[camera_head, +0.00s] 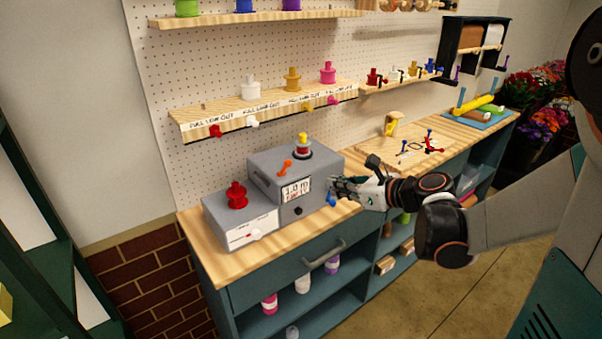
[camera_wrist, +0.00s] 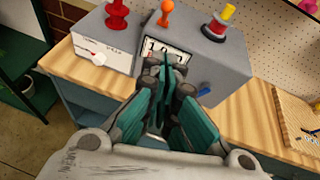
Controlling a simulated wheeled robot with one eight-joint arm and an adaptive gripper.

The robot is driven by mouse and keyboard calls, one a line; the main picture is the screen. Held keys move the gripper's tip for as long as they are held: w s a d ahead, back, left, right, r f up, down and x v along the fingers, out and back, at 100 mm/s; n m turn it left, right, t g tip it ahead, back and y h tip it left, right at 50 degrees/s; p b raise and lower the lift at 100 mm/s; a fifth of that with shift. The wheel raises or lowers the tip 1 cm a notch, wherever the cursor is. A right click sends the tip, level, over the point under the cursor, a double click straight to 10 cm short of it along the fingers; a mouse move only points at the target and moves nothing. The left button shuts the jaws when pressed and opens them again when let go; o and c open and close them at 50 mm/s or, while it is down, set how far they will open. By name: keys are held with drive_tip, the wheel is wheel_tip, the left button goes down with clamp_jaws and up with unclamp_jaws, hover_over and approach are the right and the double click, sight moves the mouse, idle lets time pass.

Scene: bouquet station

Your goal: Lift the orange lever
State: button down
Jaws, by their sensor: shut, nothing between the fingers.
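The orange lever (camera_head: 285,167) stands on top of the larger grey box (camera_head: 264,168) on the wooden counter. It also shows in the wrist view (camera_wrist: 166,12), beyond my fingertips at the top of the box's front edge. My gripper (camera_head: 337,186) is shut and empty, in front of the box's right part. In the wrist view my gripper (camera_wrist: 170,66) covers part of the white display on the box front. The lever and my fingertips look apart. A blue lever (camera_head: 331,200) sits low on the box's right side, close to my gripper.
A smaller grey box with a red spool (camera_head: 236,195) stands to the left. A yellow and red spool (camera_head: 303,146) sits on the larger box. A shelf (camera_head: 265,108) with several ribbon spools hangs above. The counter (camera_head: 352,159) has some clear room right of the box.

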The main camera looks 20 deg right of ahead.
drive_tip(key=r+b+x, duration=0.2)
drive_tip(key=b+x, duration=0.1)
drive_tip(key=x, duration=0.9)
drive_tip(key=shift+w+a+r, duration=0.2)
drive_tip(key=shift+w+a, duration=0.4)
drive_tip(key=shift+w, duration=0.15)
drive_tip(key=shift+d+r, duration=0.1)
